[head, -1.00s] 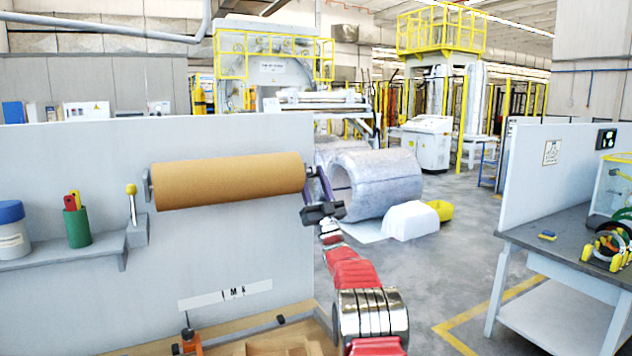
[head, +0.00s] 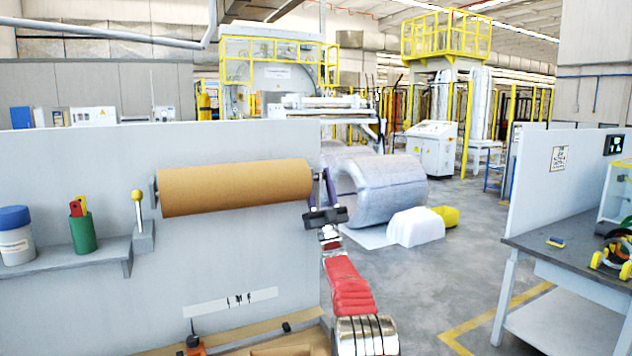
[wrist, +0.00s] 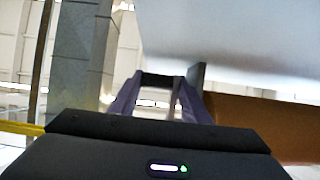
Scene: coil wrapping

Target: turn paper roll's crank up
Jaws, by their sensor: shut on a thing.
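The brown paper roll (head: 235,188) hangs level on the grey panel in the head view, and part of it shows at the right of the wrist view (wrist: 260,125). My gripper (head: 322,186) is at the roll's right end, its purple fingers pointing up. In the wrist view, my gripper (wrist: 157,85) is shut on the crank, whose dark handle (wrist: 160,79) spans the space between the fingertips. A thin grey crank arm (wrist: 176,95) shows beside the right finger. In the head view the fingers mostly hide the crank.
The grey panel (head: 80,180) stands behind the roll. A shelf (head: 75,259) on the left holds a blue-lidded jar (head: 15,240) and a green cup (head: 82,234). A yellow-knobbed lever (head: 138,210) stands left of the roll. A workbench (head: 580,260) is at right, with open floor between.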

